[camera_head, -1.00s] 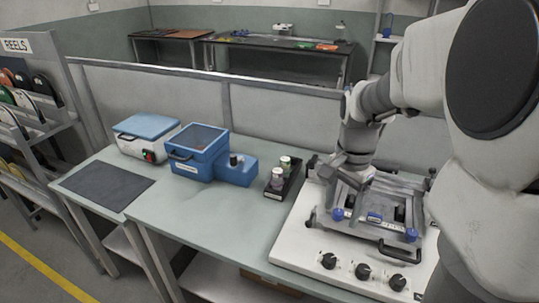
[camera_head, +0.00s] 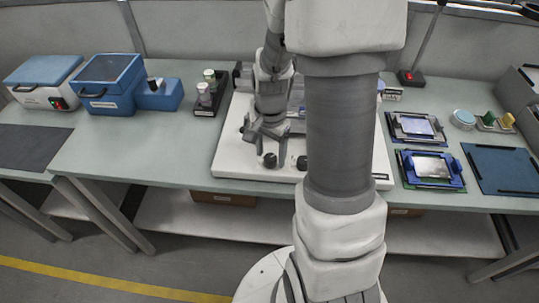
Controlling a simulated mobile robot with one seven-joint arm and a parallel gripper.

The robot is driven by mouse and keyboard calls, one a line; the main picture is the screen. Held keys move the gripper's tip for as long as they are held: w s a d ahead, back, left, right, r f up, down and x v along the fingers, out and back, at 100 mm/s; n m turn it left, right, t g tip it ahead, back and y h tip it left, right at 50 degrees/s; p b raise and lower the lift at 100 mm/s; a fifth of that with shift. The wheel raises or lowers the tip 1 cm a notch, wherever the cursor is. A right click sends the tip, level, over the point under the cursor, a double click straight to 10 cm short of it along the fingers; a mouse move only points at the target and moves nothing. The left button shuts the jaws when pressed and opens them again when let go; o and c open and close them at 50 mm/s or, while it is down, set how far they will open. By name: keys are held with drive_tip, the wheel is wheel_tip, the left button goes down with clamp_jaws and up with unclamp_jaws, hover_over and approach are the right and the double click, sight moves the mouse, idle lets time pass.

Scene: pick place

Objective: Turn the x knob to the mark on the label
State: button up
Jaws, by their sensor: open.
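The white machine base (camera_head: 228,160) stands on the bench, partly hidden behind my arm. Two black knobs show on its front: a left knob (camera_head: 270,160) and a second knob (camera_head: 301,162) beside my arm's edge. My gripper (camera_head: 267,144) is open and empty, pointing down just above the left knob. I cannot tell whether it touches the knob. The labels, their marks and the knob pointers are too small to read, so I cannot tell which knob is x.
A dark rack with small jars (camera_head: 208,92) and a blue box (camera_head: 108,88) stand left of the machine. Right of my arm lie two framed boards (camera_head: 433,168), a blue mat (camera_head: 503,168) and small containers.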

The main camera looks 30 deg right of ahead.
drive_tip(key=shift+f, duration=0.5)
clamp_jaws()
